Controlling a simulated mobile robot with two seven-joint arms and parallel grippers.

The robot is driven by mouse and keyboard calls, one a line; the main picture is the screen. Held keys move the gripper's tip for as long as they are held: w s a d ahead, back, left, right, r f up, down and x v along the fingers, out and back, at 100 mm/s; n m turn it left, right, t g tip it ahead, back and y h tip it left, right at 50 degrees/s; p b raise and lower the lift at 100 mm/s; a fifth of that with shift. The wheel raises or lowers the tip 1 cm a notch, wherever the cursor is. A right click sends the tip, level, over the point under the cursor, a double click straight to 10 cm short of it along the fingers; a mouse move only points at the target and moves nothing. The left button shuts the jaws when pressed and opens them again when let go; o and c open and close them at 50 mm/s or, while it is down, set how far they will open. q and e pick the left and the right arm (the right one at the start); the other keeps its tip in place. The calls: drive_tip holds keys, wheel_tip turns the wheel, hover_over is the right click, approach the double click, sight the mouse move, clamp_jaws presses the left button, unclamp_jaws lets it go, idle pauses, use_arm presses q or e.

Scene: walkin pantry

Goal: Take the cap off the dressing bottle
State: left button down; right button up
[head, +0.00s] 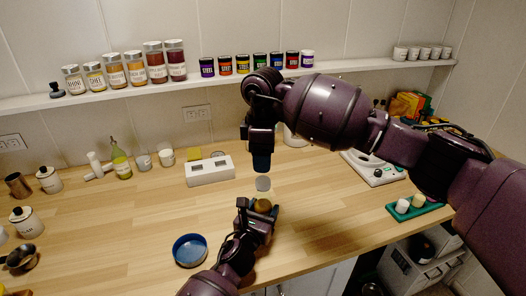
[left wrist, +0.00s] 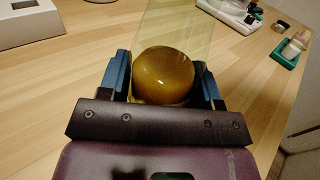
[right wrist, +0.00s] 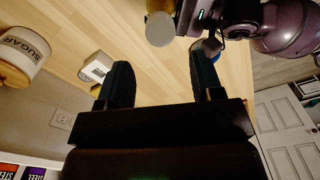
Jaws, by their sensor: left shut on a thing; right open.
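The dressing bottle (head: 263,204) has clear walls with amber dressing at the bottom and a round grey cap (head: 263,183) on top. My left gripper (head: 258,212) is shut around its lower part near the front of the counter. In the left wrist view the bottle (left wrist: 165,76) sits between the two blue fingers; its top is out of frame. My right gripper (head: 262,162) is just above the cap, pointing down, open and empty. In the right wrist view the cap (right wrist: 160,29) shows beyond the open fingers (right wrist: 160,62), apart from them.
A white box-shaped device (head: 210,172) stands behind and left of the bottle. A blue bowl (head: 190,250) lies at the front left. A green tray (head: 415,209) with small items is at the right. Jars line the wall shelf (head: 120,98). The counter around the bottle is clear.

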sight(263, 180)
drive_tip(key=shift+f, duration=3.55)
